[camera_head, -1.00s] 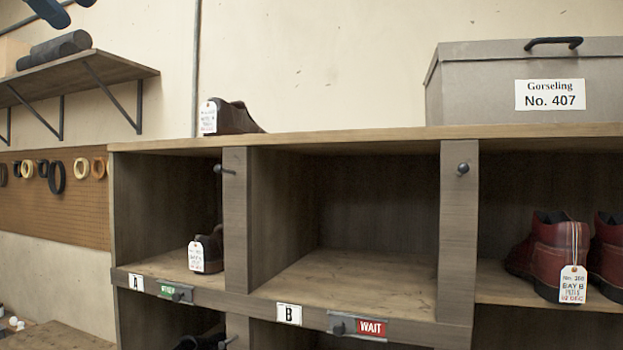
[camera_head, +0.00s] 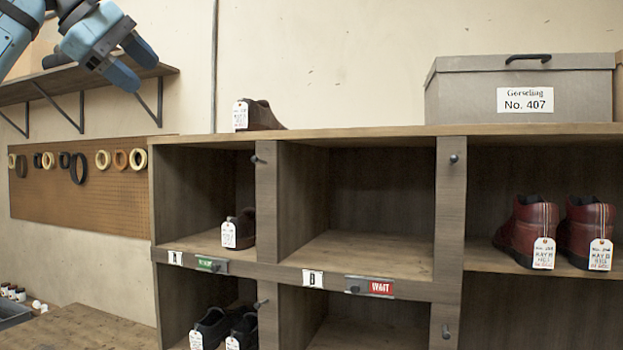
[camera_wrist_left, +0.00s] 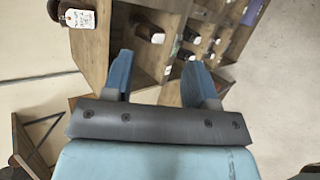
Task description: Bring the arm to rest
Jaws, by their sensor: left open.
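My left gripper (camera_head: 132,64) is at the top left of the head view, raised in front of the wall shelf. Its two fingers are apart with nothing between them. In the left wrist view the left gripper (camera_wrist_left: 162,75) shows both blue fingertips spread, with the shelving unit beyond them. The cubby unit (camera_head: 266,215) stands to the right of the gripper and apart from it. My right gripper is in neither view.
A brown shoe (camera_head: 262,116) and a grey box (camera_head: 520,92) stand on the unit's top. Red boots (camera_head: 530,228) sit in the right bay; the middle bay is empty. A wall shelf (camera_head: 90,78) and a pegboard (camera_head: 80,200) with rings are at left.

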